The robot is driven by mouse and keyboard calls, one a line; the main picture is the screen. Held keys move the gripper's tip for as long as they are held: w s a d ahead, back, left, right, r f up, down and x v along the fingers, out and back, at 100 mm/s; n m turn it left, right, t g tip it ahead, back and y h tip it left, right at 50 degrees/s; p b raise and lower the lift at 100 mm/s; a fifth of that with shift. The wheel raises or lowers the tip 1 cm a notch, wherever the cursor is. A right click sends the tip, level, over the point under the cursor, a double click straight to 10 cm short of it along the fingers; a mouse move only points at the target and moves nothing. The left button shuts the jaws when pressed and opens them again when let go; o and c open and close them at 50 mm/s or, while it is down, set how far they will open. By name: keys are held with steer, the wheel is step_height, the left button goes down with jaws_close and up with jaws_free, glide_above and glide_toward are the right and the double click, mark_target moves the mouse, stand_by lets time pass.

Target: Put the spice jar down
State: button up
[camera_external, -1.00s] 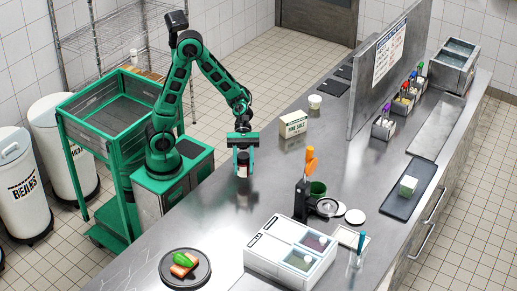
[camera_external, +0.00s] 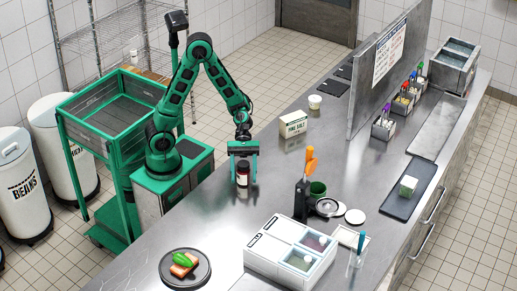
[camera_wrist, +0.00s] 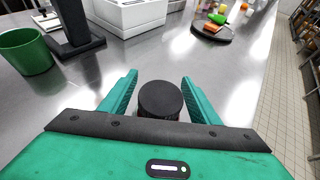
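The spice jar (camera_external: 243,174), dark with a black lid and a pale label, stands upright on the steel counter (camera_external: 214,232) in front of my arm. In the wrist view its round black lid (camera_wrist: 160,98) shows between my fingers. My gripper (camera_external: 243,180) points down around the jar, one green finger on each side. In the wrist view the fingers of my gripper (camera_wrist: 160,92) are spread, with a gap on either side of the lid. The jar's base is hidden in the wrist view.
A white bin unit (camera_external: 262,263) and a dark stand with an orange top (camera_external: 302,197) are to the right and front. A green cup (camera_external: 318,189) is beside the stand. A plate with food (camera_external: 186,283) is at the front left. A salt box (camera_external: 293,125) stands behind.

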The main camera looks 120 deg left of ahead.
steer(key=shift+s+a+r, duration=0.1)
steer(key=shift+a+r, duration=0.1)
steer(key=v, duration=1.1)
steer(key=shift+s+a, duration=0.15)
steer(key=shift+a, duration=0.1)
steer(key=shift+r, duration=0.15)
